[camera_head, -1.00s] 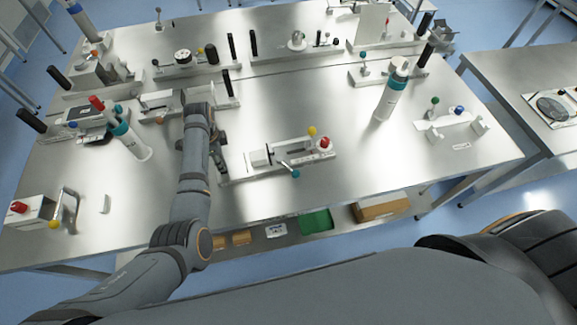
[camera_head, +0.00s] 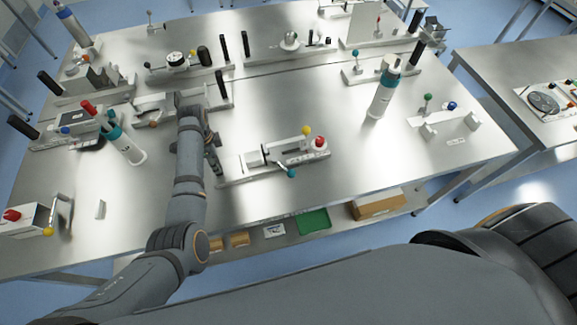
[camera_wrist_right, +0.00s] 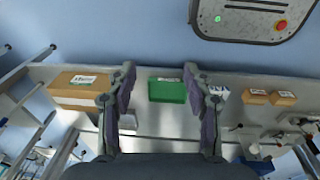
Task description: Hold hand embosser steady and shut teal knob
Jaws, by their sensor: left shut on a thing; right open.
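The hand embosser (camera_head: 262,160) appears to be the white device on a long base plate near the front middle of the table, in the head view. A teal knob (camera_head: 291,173) sits on a lever at its front side, sticking out toward the table's front edge. The embosser also has a yellow knob (camera_head: 306,130) and a red knob (camera_head: 319,142) at its right end. My left gripper (camera_head: 214,160) is shut at the embosser's left end; its fingers mostly hide what they grip. My right gripper (camera_wrist_right: 159,85) is open and empty in the right wrist view, away from the embosser.
A teal-topped white bottle (camera_head: 379,100) stands right of the embosser, another (camera_head: 127,149) left of my left arm. A green box (camera_head: 313,221) and a brown carton (camera_head: 378,204) lie on the lower shelf.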

